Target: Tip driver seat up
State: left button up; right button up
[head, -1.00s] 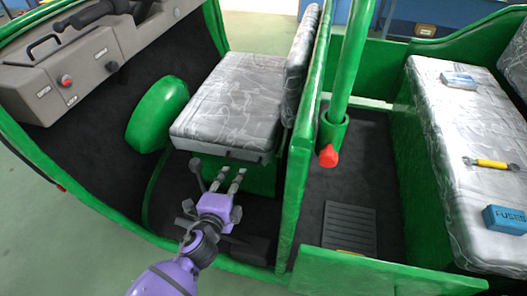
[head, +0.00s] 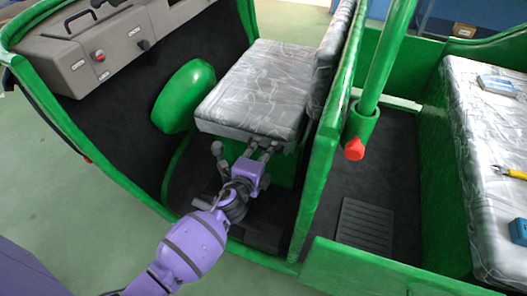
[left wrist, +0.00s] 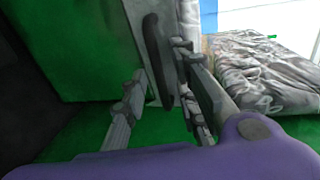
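The driver seat (head: 250,90), a grey patterned cushion, lies flat in the front of the green rickshaw. My left gripper (head: 266,148) is at the lower side edge of this cushion, close to its underside. In the left wrist view the two fingers of my left gripper (left wrist: 165,100) are apart. A dark handle (left wrist: 160,50) shows between them, nearer the right finger, and I see no clear grip on it. The patterned cushion also shows at the right of the left wrist view (left wrist: 265,65). My right gripper is not in view.
A green partition (head: 325,140) stands just right of the seat, with a green post (head: 385,55) and red knob (head: 354,149) beyond. The rear bench (head: 487,150) holds a yellow tool (head: 512,174) and boxes. A green wheel hump (head: 184,96) is left of the seat.

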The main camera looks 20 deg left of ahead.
pick_arm(q)
grip_shut()
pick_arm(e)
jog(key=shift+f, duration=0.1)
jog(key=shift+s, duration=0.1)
pick_arm(q)
jog(key=shift+r, duration=0.1)
